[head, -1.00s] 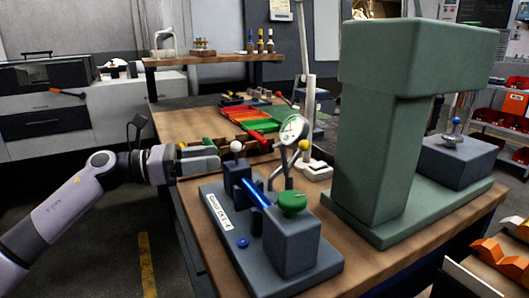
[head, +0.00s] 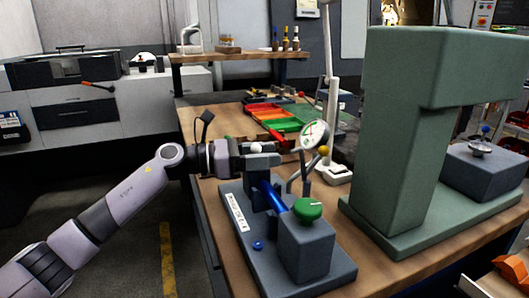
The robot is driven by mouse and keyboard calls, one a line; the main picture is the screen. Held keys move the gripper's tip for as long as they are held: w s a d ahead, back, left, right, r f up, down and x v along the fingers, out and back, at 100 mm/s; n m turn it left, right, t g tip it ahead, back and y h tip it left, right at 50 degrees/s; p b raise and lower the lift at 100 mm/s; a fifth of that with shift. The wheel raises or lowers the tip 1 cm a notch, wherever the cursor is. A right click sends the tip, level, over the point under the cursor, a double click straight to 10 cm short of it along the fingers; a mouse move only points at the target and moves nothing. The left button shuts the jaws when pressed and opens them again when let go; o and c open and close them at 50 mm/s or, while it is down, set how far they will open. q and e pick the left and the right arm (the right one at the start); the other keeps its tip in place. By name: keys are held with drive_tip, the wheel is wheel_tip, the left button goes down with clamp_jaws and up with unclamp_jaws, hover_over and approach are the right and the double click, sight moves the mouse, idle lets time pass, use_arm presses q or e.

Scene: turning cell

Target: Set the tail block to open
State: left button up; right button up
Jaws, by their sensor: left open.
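A dark grey bench fixture (head: 258,277) with a white label stands on the near part of the wooden bench. It carries a small rear block, a blue bar (head: 271,195), and a larger near block (head: 305,250) with a green knob (head: 308,209) on top. A white ball (head: 256,148) sits above the rear block. My left gripper (head: 263,157) is open at this white ball, with its fingers around or just beside it; I cannot tell whether they touch. The gripper hides the ball's stem. No label tells which block is the tail block. My right gripper is out of view.
A dial gauge (head: 314,135) on a stand and a yellow ball (head: 323,151) rise close to the right of my gripper. A large green press-like frame (head: 395,150) fills the right of the bench. Coloured trays (head: 272,116) lie behind. The aisle at left is clear.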

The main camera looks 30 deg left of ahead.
use_arm(q)
clamp_jaws()
drive_tip(key=shift+w+a+f+b, duration=0.1)
drive_tip(key=shift+w+a+b, duration=0.8)
drive_tip(key=shift+a+b, duration=0.1)
drive_tip(key=shift+w+a, duration=0.15)
drive_tip(key=shift+a+r, duration=0.15)
drive_tip(key=shift+r, duration=0.05)
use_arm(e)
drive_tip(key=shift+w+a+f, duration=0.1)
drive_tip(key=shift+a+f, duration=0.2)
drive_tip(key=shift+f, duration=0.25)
use_arm(q)
drive_tip(key=shift+c, duration=0.7)
unclamp_jaws()
drive_tip(key=shift+w, duration=0.1)
drive_tip(key=shift+o, duration=0.7)
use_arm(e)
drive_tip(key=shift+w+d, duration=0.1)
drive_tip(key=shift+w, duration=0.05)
